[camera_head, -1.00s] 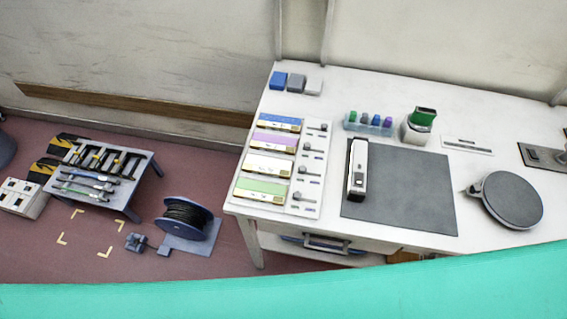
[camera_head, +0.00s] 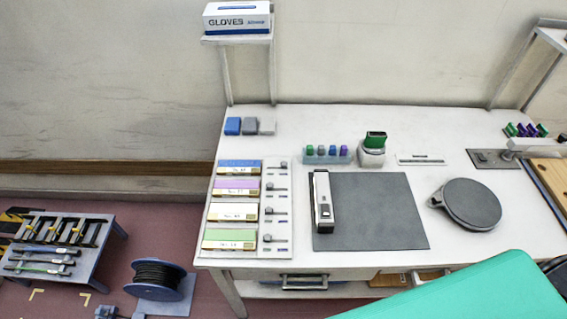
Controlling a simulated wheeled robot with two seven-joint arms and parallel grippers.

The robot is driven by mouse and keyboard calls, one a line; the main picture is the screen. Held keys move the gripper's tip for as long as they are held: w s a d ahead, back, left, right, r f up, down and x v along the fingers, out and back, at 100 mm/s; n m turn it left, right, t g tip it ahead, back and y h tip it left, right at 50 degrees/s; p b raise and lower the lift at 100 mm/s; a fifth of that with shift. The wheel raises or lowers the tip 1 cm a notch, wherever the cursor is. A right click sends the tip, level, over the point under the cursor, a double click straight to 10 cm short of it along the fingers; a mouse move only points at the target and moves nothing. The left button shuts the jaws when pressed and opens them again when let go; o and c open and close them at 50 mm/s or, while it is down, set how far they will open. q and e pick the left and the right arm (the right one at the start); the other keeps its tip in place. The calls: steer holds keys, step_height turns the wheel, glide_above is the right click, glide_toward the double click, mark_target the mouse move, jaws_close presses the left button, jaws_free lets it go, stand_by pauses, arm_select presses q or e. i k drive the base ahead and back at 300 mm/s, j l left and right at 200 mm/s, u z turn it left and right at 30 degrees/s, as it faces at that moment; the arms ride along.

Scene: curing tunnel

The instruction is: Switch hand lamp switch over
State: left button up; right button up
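A white, elongated device, which looks like the hand lamp (camera_head: 322,202), lies along the left edge of a dark grey mat (camera_head: 385,215) on the white table. Its near end has a small dark round detail that may be the switch; it is too small to tell which way it is set. Neither my left nor my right gripper is in view.
Colored label cards (camera_head: 231,213) and a slider panel (camera_head: 277,208) lie left of the mat. A green-topped holder (camera_head: 372,151) and a rack of colored pieces (camera_head: 327,155) stand behind it. A round dark plate (camera_head: 471,204) is to the right. A cable spool (camera_head: 158,279) is on the floor.

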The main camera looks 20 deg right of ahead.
mark_target(325, 207)
steer(key=z, duration=0.9)
steer(key=k+j+u, duration=0.2)
steer(key=u, duration=0.2)
steer(key=k+j+u, duration=0.15)
steer(key=j+u, duration=0.25)
steer(key=l, duration=0.1)
